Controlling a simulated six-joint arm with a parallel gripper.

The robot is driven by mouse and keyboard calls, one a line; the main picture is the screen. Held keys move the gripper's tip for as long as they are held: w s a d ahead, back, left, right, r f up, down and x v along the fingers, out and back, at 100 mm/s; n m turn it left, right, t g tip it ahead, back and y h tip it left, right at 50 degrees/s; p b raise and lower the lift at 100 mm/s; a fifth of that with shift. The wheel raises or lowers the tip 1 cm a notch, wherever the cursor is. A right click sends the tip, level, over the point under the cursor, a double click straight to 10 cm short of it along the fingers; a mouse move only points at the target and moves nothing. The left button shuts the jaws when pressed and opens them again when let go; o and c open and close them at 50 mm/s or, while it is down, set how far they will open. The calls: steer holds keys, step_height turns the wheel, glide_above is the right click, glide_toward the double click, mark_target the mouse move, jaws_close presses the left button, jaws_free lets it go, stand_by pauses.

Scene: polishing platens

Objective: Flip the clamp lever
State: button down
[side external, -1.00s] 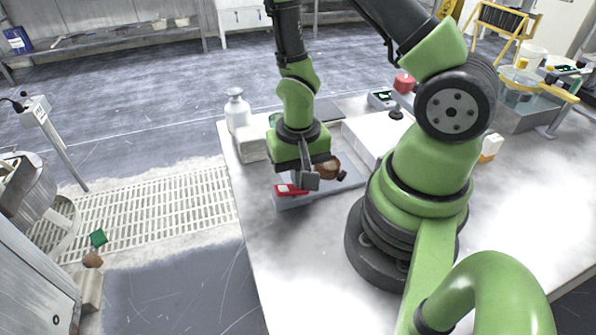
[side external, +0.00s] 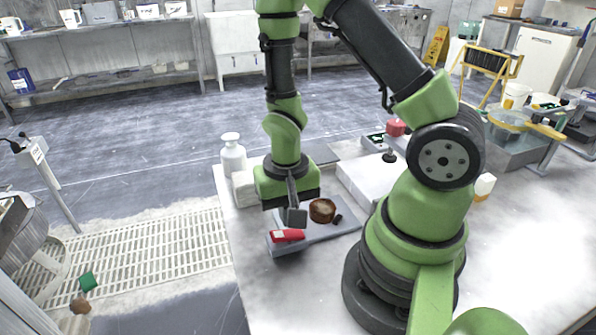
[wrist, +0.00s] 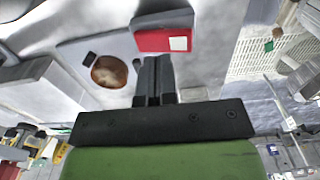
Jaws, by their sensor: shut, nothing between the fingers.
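A red block (side external: 287,235) with a white patch, possibly the clamp lever, sits at the near left end of a grey plate (side external: 335,229). It also shows at the top middle of the wrist view (wrist: 163,40). My gripper (side external: 296,222) is shut and empty, pointing down just above and behind the red block. In the wrist view its closed fingertips (wrist: 154,60) lie just below the red block's edge. I cannot tell whether they touch it. A brown round piece (side external: 322,210) with a dark knob (side external: 338,219) is on the plate, right of my gripper.
A white box (side external: 372,178) is behind the plate, near a red button (side external: 395,128). The white table (side external: 290,300) is clear in front of the plate.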

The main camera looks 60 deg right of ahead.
step_height(320, 180, up, 12)
steer(key=s+d, duration=0.2)
stand_by(0.4)
steer(key=shift+r, duration=0.1)
